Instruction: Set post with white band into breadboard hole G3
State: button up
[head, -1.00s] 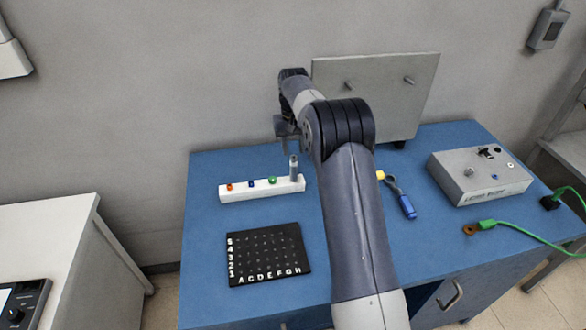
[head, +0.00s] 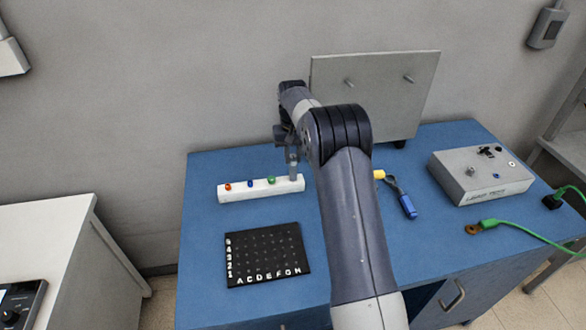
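A grey post (head: 293,170) stands upright at the right end of the white rack (head: 236,194). I cannot make out a white band on it at this size. Orange, blue and green tops show in the rack's other places. The black breadboard (head: 290,241) lies flat in front of the rack, with white letters along its near edge and numbers up its left side. My gripper (head: 292,152) is right at the top of the grey post and partly hides it. Its fingers are too small and dark to tell whether they are open or shut.
A grey upright panel (head: 400,100) with two pegs stands at the back. A blue-and-yellow tool (head: 405,203), a grey control box (head: 480,176) and a green cable (head: 520,228) are at right. The blue tabletop (head: 205,225) is clear left of the breadboard.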

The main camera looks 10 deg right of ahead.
jog(key=shift+c, duration=0.6)
jog(key=shift+o, duration=1.4)
grip_shut()
jog(key=shift+r+p, duration=0.85)
jog(key=shift+r, duration=0.4)
jog(key=shift+r, duration=0.1)
jog(key=shift+r, duration=1.65)
